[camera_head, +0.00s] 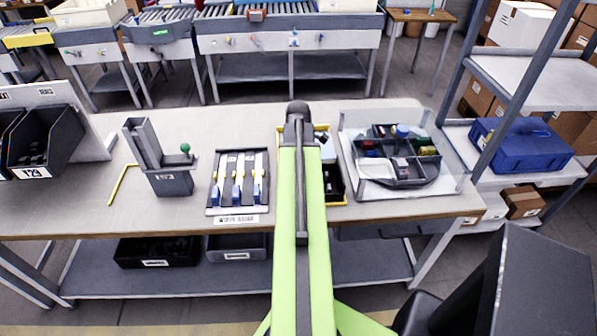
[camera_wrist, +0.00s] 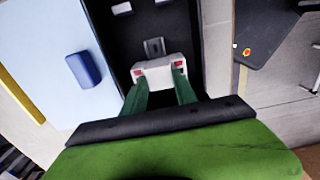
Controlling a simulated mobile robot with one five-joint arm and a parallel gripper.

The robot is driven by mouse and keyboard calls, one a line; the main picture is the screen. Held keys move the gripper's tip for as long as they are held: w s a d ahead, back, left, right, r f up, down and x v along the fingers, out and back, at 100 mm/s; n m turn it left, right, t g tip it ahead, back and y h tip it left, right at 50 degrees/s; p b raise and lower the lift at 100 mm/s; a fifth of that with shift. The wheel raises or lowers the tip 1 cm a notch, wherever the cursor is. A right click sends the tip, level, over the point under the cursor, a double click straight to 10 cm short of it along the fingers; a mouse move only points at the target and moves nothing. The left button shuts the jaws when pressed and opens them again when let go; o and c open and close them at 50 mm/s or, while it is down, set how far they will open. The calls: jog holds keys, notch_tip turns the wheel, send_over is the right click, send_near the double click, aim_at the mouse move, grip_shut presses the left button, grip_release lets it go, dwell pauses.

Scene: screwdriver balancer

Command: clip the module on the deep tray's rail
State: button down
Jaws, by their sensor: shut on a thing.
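My gripper (camera_wrist: 162,85) is shut on a white module (camera_wrist: 160,70) with small red marks at both ends. Its green fingers grip the module's near side in the wrist view. The module is over or in a dark tray (camera_wrist: 115,45); I cannot tell whether it touches the tray. A small grey metal piece (camera_wrist: 153,46) shows just beyond the module; I cannot tell if it belongs to a rail. In the head view, the dark tray (camera_head: 335,182) shows beside my green arm, which hides my gripper and the module.
A light-blue panel (camera_wrist: 45,40) with a blue block (camera_wrist: 83,68) lies left of the dark tray. Bare table shows at far left.

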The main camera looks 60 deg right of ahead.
jog(key=shift+s+f, duration=0.1)
jog(key=shift+f, duration=0.1)
dwell(0.6)
jog(key=c, duration=0.9)
grip_release()
jog(key=shift+r, duration=0.1)
notch_tip(320, 180, up, 17)
jog(key=p, duration=1.7)
jog(key=shift+r, duration=0.1)
notch_tip(320, 180, up, 8)
jog(key=p, duration=0.7)
jog(key=shift+p, duration=0.4)
